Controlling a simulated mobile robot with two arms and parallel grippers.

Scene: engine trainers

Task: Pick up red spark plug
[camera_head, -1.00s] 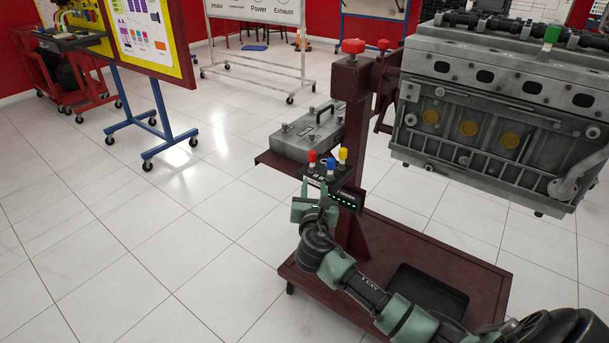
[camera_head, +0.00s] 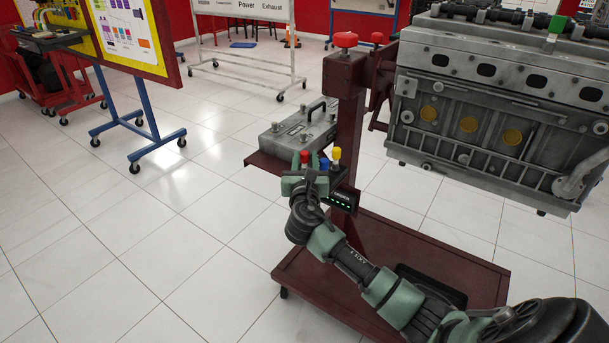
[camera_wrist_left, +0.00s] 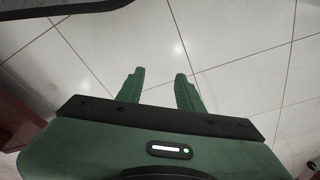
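The red spark plug (camera_head: 305,157) stands at the left end of a small black holder (camera_head: 343,190) on the engine stand. A blue plug (camera_head: 324,164) and a yellow plug (camera_head: 336,154) stand to its right. My right gripper (camera_head: 304,165) is at the red plug, its green fingers overlapping the plug's lower part. I cannot tell whether they are closed on it. My left gripper (camera_wrist_left: 159,74) is open and empty over tiled floor in the left wrist view; it is not in the head view.
A grey box with a handle (camera_head: 300,134) sits on the stand's shelf behind the plugs. The maroon post (camera_head: 348,130) and grey engine (camera_head: 490,120) are to the right. The wheeled base (camera_head: 300,268) lies below.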

